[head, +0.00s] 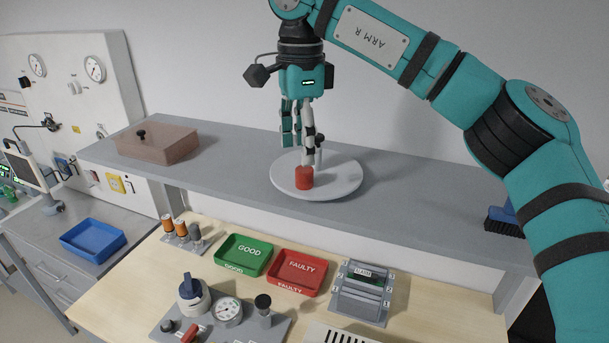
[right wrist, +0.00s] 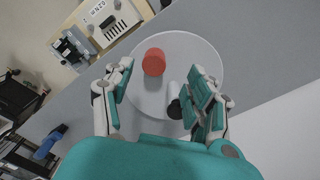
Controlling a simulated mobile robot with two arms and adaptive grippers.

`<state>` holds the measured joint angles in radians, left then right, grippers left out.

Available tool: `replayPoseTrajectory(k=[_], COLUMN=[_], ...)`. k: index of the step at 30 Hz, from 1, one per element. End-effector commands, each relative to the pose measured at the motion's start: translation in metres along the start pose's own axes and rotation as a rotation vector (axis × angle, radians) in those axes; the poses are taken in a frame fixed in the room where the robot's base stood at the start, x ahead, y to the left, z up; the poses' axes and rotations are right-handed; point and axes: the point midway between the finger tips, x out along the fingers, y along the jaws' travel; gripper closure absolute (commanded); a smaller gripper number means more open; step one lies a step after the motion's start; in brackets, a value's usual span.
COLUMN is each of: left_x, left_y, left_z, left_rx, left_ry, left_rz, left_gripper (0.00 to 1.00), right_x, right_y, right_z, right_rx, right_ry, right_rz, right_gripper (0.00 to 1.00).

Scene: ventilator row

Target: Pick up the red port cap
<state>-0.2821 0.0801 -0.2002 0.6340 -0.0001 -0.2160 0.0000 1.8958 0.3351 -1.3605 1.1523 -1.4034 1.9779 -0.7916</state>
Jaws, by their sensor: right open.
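The red port cap (head: 304,178) stands on a round pale disc (head: 341,185) on the grey shelf. In the right wrist view the cap (right wrist: 154,62) lies ahead of the fingers, a little beyond their tips. My right gripper (head: 301,148) points down just above and behind the cap. It is open and holds nothing; in the right wrist view its fingers (right wrist: 160,88) are spread apart. My left gripper is not in view.
A translucent brown box (head: 157,144) with a black knob stands on the shelf (head: 230,152) at left. A blue brush (head: 503,220) is at its right end. Below are a green GOOD tray (head: 245,254) and a red FAULTY tray (head: 297,272). The shelf beside the disc is clear.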

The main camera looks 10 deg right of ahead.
Motion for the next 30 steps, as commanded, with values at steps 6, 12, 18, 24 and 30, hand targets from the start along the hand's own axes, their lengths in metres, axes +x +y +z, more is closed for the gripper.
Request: replayPoseTrajectory(k=[6, 12, 18, 24, 30], left_x=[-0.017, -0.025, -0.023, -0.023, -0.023], left_y=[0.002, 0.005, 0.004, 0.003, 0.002], left_z=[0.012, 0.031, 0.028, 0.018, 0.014], left_rx=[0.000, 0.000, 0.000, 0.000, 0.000], left_ry=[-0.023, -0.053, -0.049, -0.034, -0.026], left_rz=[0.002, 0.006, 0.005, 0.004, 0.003], left_gripper=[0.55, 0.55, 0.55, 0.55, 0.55], right_x=[0.024, 0.048, 0.052, 0.051, 0.051], right_y=[0.006, 0.007, 0.006, 0.006, 0.006], right_z=[-0.005, -0.005, -0.004, -0.004, -0.004], right_rx=[0.001, 0.000, 0.001, 0.001, 0.001], right_ry=[0.002, 0.001, 0.000, 0.000, 0.001], right_rz=[0.005, 0.003, 0.001, 0.001, 0.001], right_gripper=[0.43, 0.43, 0.43, 0.62, 0.85])
